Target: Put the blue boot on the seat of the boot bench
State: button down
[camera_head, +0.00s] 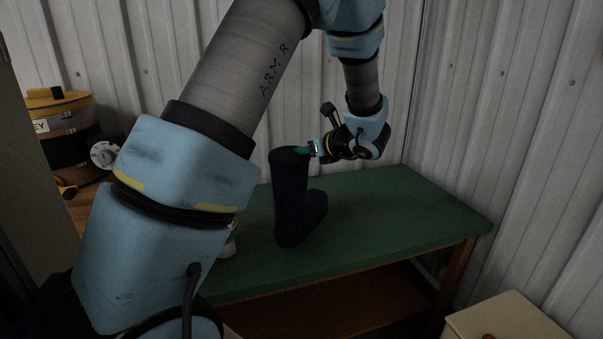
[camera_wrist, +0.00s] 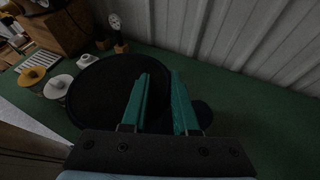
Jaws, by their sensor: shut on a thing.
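The dark blue boot (camera_head: 291,200) is upright over the green-topped table (camera_head: 420,215), toe to the right. I cannot tell whether its sole touches the top. My gripper (camera_head: 305,149) is at the upper right rim of the boot, shut on it. In the wrist view, the teal fingers of my gripper (camera_wrist: 160,100) straddle the rim of the boot's dark round opening (camera_wrist: 95,90), one inside and one outside. No seat can be clearly identified as the boot bench's.
A cream-topped piece (camera_head: 505,318) stands at the lower right, with a small red thing on it. A corrugated wall (camera_head: 520,120) closes the back. The table's right part is clear.

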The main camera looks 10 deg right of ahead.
aim_at(304, 187)
jog(key=shift+f+p, duration=0.65)
jog(key=shift+f, duration=1.6)
jog(key=shift+f, duration=0.1)
jog(key=c, duration=1.1)
grip_release()
jog(key=shift+f, duration=0.15)
jog(key=shift+c, duration=0.2)
jog(key=o, duration=0.5)
jog(key=shift+c, duration=0.2)
